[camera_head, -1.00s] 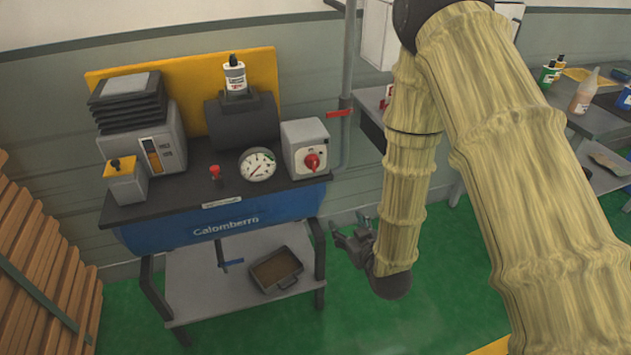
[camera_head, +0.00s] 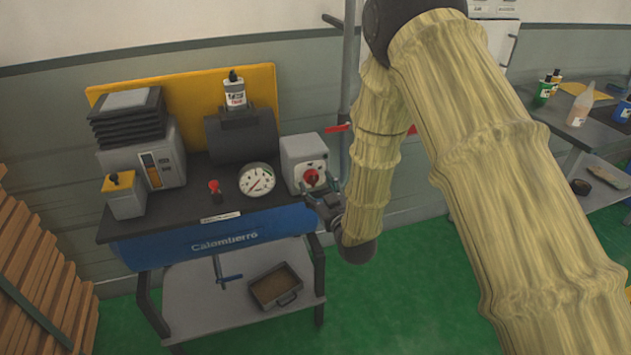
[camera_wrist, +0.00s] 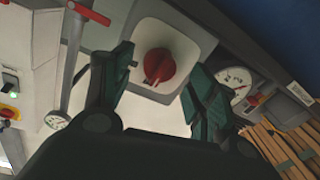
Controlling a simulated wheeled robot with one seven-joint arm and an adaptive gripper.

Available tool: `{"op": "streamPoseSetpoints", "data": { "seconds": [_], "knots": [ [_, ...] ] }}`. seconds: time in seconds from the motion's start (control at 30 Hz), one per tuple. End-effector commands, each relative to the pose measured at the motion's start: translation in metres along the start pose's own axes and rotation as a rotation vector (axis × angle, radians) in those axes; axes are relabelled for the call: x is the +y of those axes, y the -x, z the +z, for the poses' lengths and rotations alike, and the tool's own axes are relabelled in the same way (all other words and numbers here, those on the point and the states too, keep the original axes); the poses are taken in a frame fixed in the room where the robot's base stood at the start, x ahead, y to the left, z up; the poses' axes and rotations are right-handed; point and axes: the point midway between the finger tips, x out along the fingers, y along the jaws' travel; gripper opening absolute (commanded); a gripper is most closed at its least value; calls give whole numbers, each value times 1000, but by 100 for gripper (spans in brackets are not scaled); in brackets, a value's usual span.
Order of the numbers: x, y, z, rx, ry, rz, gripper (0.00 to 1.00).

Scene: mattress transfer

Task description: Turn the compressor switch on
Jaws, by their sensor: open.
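The compressor (camera_head: 225,243) is a blue tank unit with a dark top, standing at the left in the head view. Its switch is a red rotary knob (camera_head: 311,177) on a light grey box (camera_head: 304,152) at the right end of the top. My gripper (camera_head: 322,192) is just in front of and slightly below the knob. In the wrist view the red knob (camera_wrist: 158,66) lies between and beyond the two dark green fingers of my gripper (camera_wrist: 165,85), which are apart. The fingers hold nothing, and I see no contact with the knob.
A pressure gauge (camera_head: 257,179) and a small red-topped valve (camera_head: 214,190) sit left of the switch box. A vertical pipe with a red lever (camera_head: 338,128) stands behind it at the right. A tray (camera_head: 276,287) lies on the lower shelf. Wooden slats (camera_head: 40,270) stand at far left.

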Motion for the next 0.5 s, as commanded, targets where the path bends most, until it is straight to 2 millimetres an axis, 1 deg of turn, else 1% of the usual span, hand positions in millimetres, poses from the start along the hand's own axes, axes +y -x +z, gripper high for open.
{"op": "streamPoseSetpoints", "data": {
  "seconds": [0.03, 0.2, 0.5],
  "knots": [
    [0, -6, -1, 0, 0, 0, 58],
    [0, -18, 0, 0, 0, 0, 58],
    [0, -21, 1, -1, 0, 0, 58]
  ]
}}
